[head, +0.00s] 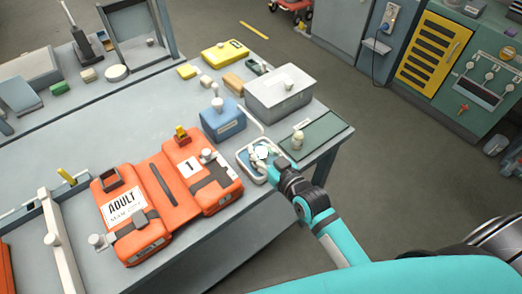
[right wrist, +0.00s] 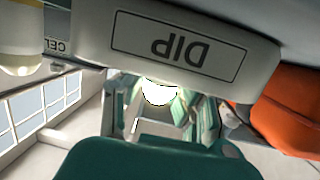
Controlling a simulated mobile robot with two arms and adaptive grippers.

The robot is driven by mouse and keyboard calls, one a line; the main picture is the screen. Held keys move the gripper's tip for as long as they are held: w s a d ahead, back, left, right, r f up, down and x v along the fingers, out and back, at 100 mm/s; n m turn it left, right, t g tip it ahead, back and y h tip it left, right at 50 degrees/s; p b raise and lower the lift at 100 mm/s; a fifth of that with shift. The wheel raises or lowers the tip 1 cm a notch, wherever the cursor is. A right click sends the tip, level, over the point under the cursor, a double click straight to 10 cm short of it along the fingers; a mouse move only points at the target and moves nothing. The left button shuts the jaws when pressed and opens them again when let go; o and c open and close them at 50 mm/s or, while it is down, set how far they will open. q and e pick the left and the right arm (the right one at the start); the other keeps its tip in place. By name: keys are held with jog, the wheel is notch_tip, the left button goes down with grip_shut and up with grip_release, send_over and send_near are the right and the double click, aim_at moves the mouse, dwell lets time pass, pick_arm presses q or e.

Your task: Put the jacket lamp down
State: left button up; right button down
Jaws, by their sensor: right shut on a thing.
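My right gripper (head: 263,160) is shut on a small white lamp (head: 262,152), which glows brightly. The gripper is at a small pale tray (head: 242,166) near the table's front edge. The lamp is over or inside this tray; I cannot tell whether it touches the bottom. In the right wrist view the lit lamp (right wrist: 158,92) shows as a white dome, and a wall labelled DIP (right wrist: 178,75) appears upside down close by. The fingers hide part of the lamp. My left gripper is not in view.

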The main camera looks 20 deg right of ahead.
jog(key=shift+f, duration=0.1)
jog(key=c, duration=1)
grip_release()
jog(key=b+v, duration=0.1)
jog(key=v, duration=1.1)
